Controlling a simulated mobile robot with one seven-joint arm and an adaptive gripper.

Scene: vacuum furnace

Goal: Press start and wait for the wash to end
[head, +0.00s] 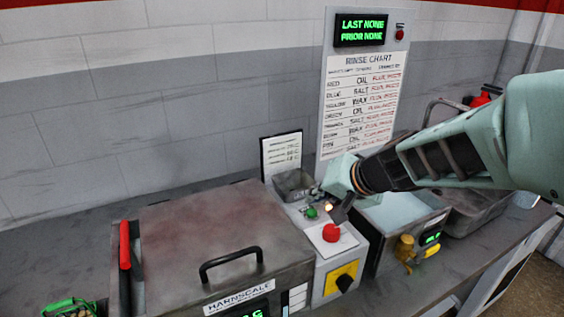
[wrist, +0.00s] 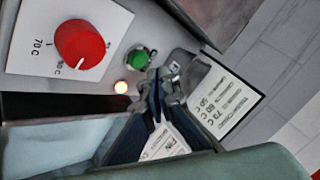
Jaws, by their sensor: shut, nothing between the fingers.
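The green button (head: 311,212) sits on the narrow grey control panel (head: 300,205); it also shows in the wrist view (wrist: 138,59). A red dial (head: 331,232) with temperature marks is nearer the front. My gripper (wrist: 160,88) is shut and empty over the panel, its fingertips close to the button and lamp. I cannot tell whether they touch the button. The metal washer labelled HARNSCALE (head: 215,245) has its lid down; its green display (head: 245,309) is cut off by the frame edge.
A wall display (head: 360,29) reads LAST NONE, PRIOR NONE above a rinse chart (head: 358,105). A yellow panel with a black knob (head: 345,282) is below the dial. A small card (head: 282,153) stands behind the panel.

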